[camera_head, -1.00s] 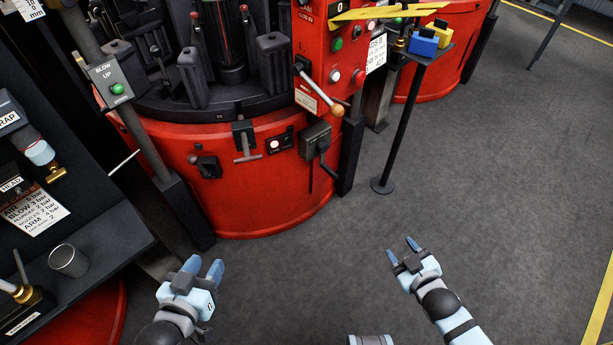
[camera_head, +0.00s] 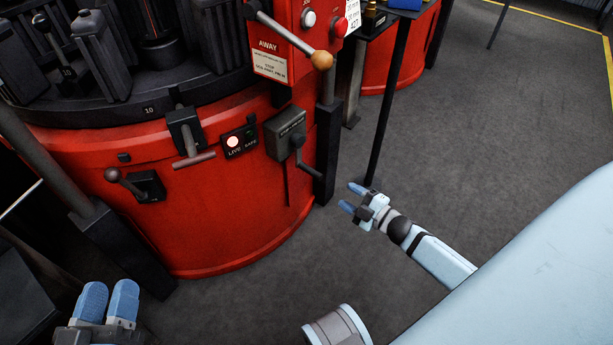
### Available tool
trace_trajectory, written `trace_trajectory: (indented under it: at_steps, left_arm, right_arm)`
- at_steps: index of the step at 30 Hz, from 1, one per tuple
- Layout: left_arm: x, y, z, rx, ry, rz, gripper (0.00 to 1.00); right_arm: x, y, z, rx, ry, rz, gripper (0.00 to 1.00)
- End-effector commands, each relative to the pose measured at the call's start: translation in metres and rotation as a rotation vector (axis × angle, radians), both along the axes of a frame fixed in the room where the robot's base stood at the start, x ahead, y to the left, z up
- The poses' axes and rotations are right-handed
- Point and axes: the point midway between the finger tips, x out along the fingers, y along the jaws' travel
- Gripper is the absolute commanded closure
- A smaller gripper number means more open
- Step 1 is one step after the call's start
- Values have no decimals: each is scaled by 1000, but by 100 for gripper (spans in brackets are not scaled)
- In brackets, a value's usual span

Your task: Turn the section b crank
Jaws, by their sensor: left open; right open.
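The red machine (camera_head: 225,230) has a dark grey box with a crank handle (camera_head: 299,154) on its right front; a thin rod hangs below the box, and the label on top is too small to read. I cannot tell which section the crank belongs to. My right gripper (camera_head: 351,198) is open and empty, to the right of and below the crank, apart from it. My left gripper (camera_head: 108,298) is open and empty at the lower left, well away from the crank.
Left of the crank are a lit switch plate (camera_head: 238,142), a T-handle (camera_head: 193,160) and a small knobbed lever (camera_head: 127,184). A ball-ended lever (camera_head: 295,43) juts out above. A thin stand post (camera_head: 388,105) rises behind my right gripper. Floor at right is clear.

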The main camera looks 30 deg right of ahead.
Motion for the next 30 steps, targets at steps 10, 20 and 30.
trace_trajectory:
  at_steps: [10,20,30]
  left_arm:
    - [0,-2,-33,46,81,-29,57]
    - [0,-3,-53,84,137,-52,57]
    - [0,-3,-54,90,144,-56,57]
  right_arm:
    - [68,20,-2,0,-2,0,52]
    - [115,34,-1,1,0,-1,52]
    - [123,37,1,1,1,-1,52]
